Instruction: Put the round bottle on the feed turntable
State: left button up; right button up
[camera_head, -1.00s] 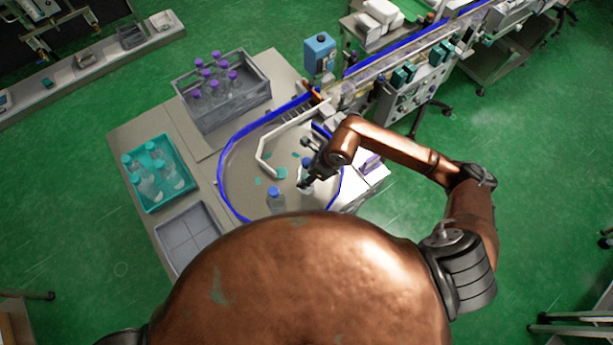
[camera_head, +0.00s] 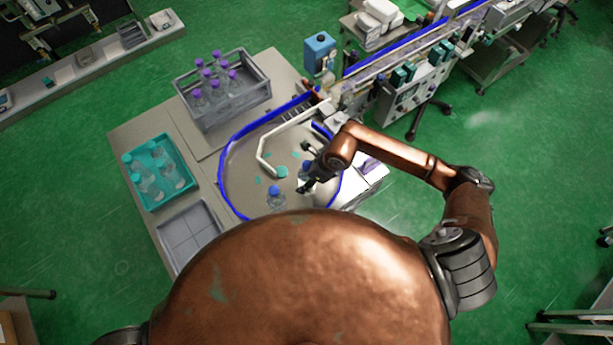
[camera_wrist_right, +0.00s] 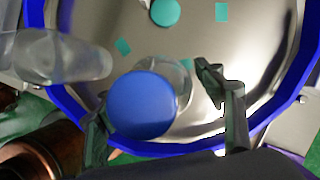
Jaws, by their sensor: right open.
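The feed turntable (camera_head: 240,175) is a round metal disc with a blue rim. A clear round bottle with a blue cap (camera_wrist_right: 143,106) stands on it, between the open fingers of my right gripper (camera_wrist_right: 165,115). In the head view that bottle is partly hidden by my right gripper (camera_head: 305,181), which is above the turntable's right side. My left gripper is not in view.
A teal tray (camera_head: 193,183) of clear bottles and a grey divided tray (camera_head: 188,238) are on the left. A grey crate (camera_head: 213,121) of purple-capped bottles stands behind. A white guide rail (camera_head: 263,150) crosses the turntable; a conveyor (camera_head: 400,55) runs away at the back right.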

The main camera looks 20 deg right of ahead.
jog(key=shift+r, duration=0.1)
jog(key=b+v, duration=0.2)
jog(key=v, duration=1)
